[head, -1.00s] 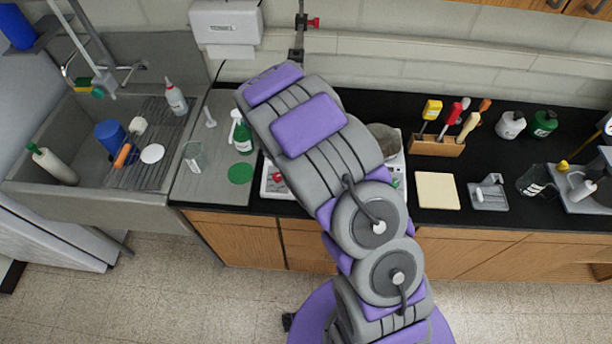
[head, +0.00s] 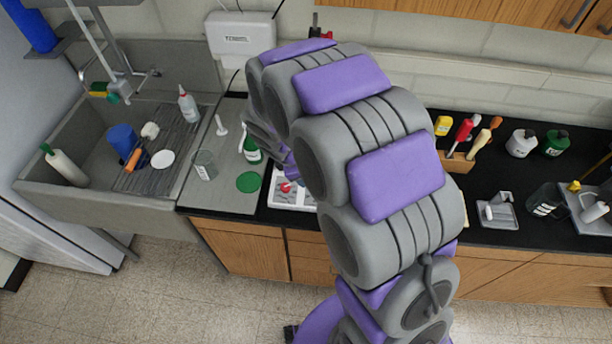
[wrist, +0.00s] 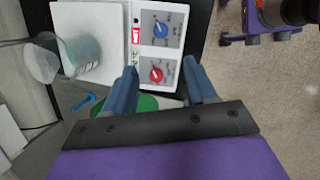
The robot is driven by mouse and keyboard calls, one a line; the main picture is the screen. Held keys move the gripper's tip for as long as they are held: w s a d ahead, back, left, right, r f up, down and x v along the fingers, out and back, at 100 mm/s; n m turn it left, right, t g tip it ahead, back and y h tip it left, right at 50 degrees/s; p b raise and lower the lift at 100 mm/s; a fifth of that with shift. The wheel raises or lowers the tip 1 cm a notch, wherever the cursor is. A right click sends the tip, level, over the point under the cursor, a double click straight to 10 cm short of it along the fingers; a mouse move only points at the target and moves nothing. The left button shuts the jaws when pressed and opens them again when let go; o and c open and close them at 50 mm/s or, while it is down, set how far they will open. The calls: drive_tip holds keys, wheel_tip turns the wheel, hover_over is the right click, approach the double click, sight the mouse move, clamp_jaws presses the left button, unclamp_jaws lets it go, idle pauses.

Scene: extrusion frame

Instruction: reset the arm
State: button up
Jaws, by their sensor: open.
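My gripper (wrist: 161,88) shows in the wrist view with two blue-grey fingers apart and nothing between them. It points down over the counter edge. Beyond the fingertips is a white hotplate-like device (wrist: 178,15) with a blue knob and a red knob. In the head view my grey and purple arm is bent over the counter, and its own links hide the gripper. Part of the white device (head: 283,198) shows just left of the arm.
A grey sink (head: 70,205) with bottles and a rack is at the left. A green disc (head: 248,182) lies on the drainboard. A clear beaker (wrist: 55,60) stands by the device. A tool block (head: 458,162) and bottles stand at the right. The floor in front is clear.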

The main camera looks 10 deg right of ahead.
drive_tip(key=shift+v, duration=0.85)
